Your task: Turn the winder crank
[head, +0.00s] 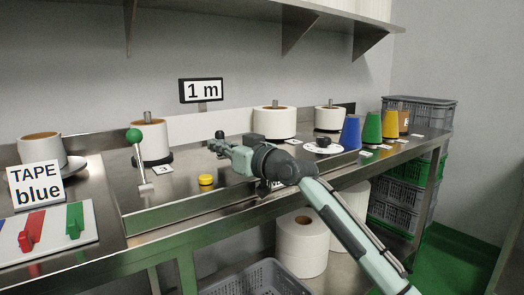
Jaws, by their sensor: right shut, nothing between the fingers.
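My right gripper (216,147) reaches in from the lower right over the steel bench and points left. It is shut, with no held thing showing. A small dark knob (220,134) shows right at its fingertips; I cannot tell whether it is the winder crank's handle or part of the gripper. A white disc with a dark hub (323,147) lies on the bench to the right, behind my arm. A lever with a green ball (134,135) stands tilted to the left of the gripper. My left gripper is out of view.
White rolls on spindles (274,122) line the back of the bench (190,213). A yellow button (206,179) is near the front edge. Blue, green and yellow cones (372,128) stand at right. A "TAPE blue" sign (36,187) and colored switches (75,220) are at left.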

